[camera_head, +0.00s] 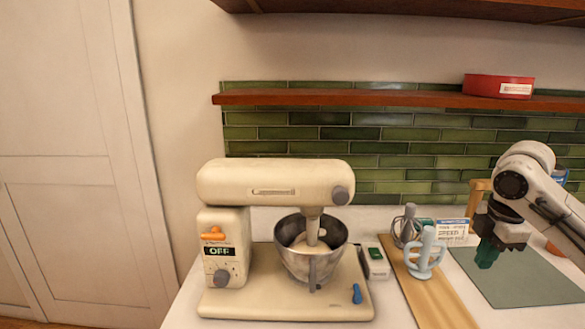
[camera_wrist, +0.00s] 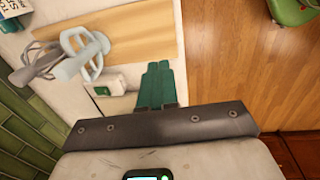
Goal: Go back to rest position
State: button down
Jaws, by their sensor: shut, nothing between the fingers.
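My gripper (camera_head: 487,254) hangs at the right of the head view, above the grey-green mat, with its teal fingers pointing down. In the wrist view its two teal fingers (camera_wrist: 157,84) lie side by side, shut, with nothing between them. My arm reaches in from the right edge of the head view.
A cream stand mixer (camera_head: 275,185) reading OFF holds a steel bowl (camera_head: 310,262). Right of it, a wooden board (camera_head: 440,300) carries a pale blue beater (camera_head: 426,252) and a grey attachment (camera_head: 406,225). The mat (camera_head: 525,275) looks clear. A red tin (camera_head: 498,86) sits on the shelf.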

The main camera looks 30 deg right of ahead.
jog(key=w+a+f+m+t+y, duration=0.1)
jog(key=w+a+f+t+y, duration=0.2)
jog(key=w+a, duration=0.9)
jog(key=a+f+m+t+y, duration=0.1)
jog(key=a+f+m, duration=0.1)
jog(key=a+f, duration=0.35)
jog(key=a+f+m, duration=0.2)
jog(key=a+f, duration=0.1)
jog(key=a, duration=0.6)
jog(key=s+a+f+m, duration=0.4)
jog(key=s+a+f, duration=0.5)
jog(key=s+f, duration=0.15)
jog(key=s+d+f+m+g+h, duration=0.1)
jog(key=s+f, duration=0.3)
jog(key=s, duration=0.5)
jog(key=s+d+f+m+g+h, duration=0.2)
jog(key=s+f+g, duration=0.1)
jog(key=s, duration=0.5)
jog(key=shift+s+d+f, duration=0.15)
jog(key=shift+s+f, duration=0.2)
jog(key=shift+f, duration=0.3)
